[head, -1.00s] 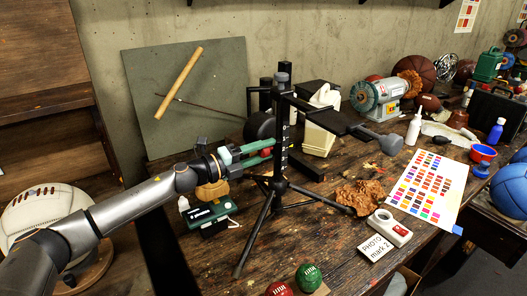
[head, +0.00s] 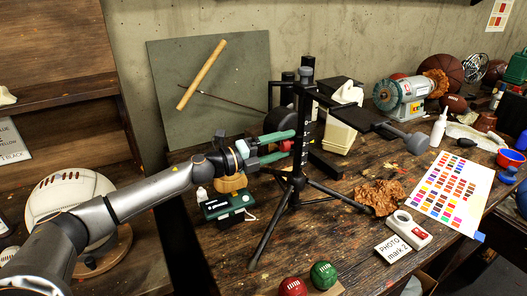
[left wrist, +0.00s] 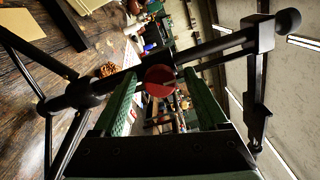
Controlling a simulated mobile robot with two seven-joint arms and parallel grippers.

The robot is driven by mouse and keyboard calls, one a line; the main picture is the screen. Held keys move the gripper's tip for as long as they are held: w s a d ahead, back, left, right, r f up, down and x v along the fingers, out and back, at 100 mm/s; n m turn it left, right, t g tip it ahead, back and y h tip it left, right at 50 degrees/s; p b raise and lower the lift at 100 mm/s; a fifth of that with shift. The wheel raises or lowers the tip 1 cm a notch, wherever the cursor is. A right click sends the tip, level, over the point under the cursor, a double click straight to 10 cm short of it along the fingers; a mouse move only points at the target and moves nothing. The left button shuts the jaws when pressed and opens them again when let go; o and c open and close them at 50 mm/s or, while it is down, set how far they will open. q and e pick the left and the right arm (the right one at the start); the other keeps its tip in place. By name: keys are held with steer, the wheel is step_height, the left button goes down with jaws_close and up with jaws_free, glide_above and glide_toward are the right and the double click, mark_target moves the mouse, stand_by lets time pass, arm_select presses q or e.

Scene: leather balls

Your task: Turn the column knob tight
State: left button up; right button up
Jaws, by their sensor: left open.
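A black tripod stand with an upright column (head: 304,108) stands on the wooden bench in the head view. Its red column knob (head: 285,146) sits on the column's left side. My left gripper (head: 290,144) reaches in from the left, with green fingers open at the knob. In the left wrist view the red knob (left wrist: 160,80) lies between the two spread green fingers of the gripper (left wrist: 162,88), in front of the black column (left wrist: 215,47). Gaps show beside the knob; I cannot tell any contact. My right gripper is not in view.
A dark green box (head: 223,205) stands below my left gripper. Brown crumpled material (head: 380,197) and a white device (head: 410,228) lie right of the tripod. Red (head: 293,287) and green (head: 323,275) balls sit at the front. The black arm (head: 345,112) extends right from the column.

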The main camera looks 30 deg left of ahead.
arm_select(q)
steer(key=b+v, duration=0.5)
steer(key=v, duration=0.6)
steer(key=shift+s+a, duration=0.2)
steer(key=shift+s, duration=0.15)
stand_by(0.6)
